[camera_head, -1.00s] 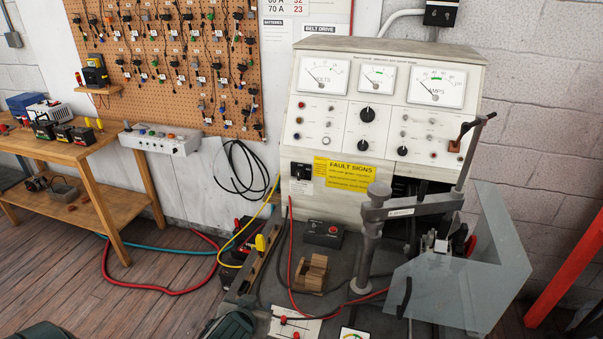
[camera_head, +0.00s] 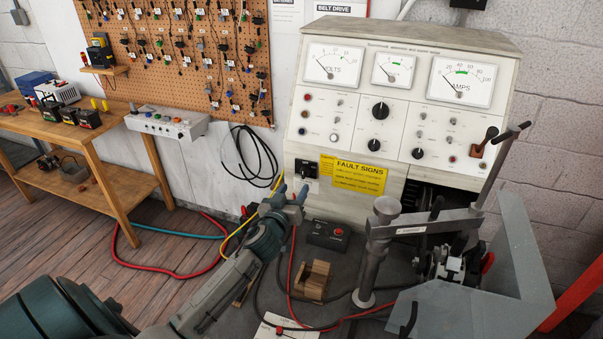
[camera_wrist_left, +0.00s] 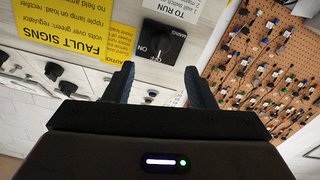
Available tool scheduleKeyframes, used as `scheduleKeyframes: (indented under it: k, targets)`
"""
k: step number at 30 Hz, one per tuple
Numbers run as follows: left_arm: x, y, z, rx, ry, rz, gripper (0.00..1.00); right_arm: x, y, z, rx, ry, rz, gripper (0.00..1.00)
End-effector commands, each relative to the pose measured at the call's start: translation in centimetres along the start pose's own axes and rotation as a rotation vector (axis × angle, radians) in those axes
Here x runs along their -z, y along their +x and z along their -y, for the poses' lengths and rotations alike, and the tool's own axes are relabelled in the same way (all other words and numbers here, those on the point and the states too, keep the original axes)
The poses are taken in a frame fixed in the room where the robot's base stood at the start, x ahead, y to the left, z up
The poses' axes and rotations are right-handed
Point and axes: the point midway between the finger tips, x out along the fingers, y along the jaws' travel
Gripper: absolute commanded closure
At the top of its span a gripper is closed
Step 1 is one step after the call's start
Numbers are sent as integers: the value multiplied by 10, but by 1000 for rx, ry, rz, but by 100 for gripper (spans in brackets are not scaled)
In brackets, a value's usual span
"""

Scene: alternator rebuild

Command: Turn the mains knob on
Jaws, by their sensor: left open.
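The mains knob (camera_head: 305,170) sits on a small black plate at the lower left of the white test bench's front, left of the yellow fault signs label. In the left wrist view, which is upside down, the black plate with MAINS and ON lettering and the knob (camera_wrist_left: 158,44) shows beyond the fingertips, near the middle. I cannot tell its setting for sure. My left gripper (camera_head: 291,194) is open and empty, just below and in front of the plate. Its two fingers (camera_wrist_left: 158,88) stand apart with a dark round control of the panel seen between them. My right gripper is out of view.
The fault signs label (camera_head: 353,174) is beside the knob. Loose cables hang at left.

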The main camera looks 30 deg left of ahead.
Motion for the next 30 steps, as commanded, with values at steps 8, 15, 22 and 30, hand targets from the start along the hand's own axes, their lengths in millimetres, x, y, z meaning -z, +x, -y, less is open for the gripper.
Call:
scheduleKeyframes:
  k: [8,15,22,30]
  targets:
    - [3,47,-1,1,-2,2,50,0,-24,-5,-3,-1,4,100]
    - [1,66,0,1,-2,1,50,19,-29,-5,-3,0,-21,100]
    - [-1,68,0,1,-1,2,50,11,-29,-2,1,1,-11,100]
    - [0,68,0,1,-1,1,85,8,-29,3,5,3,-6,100]
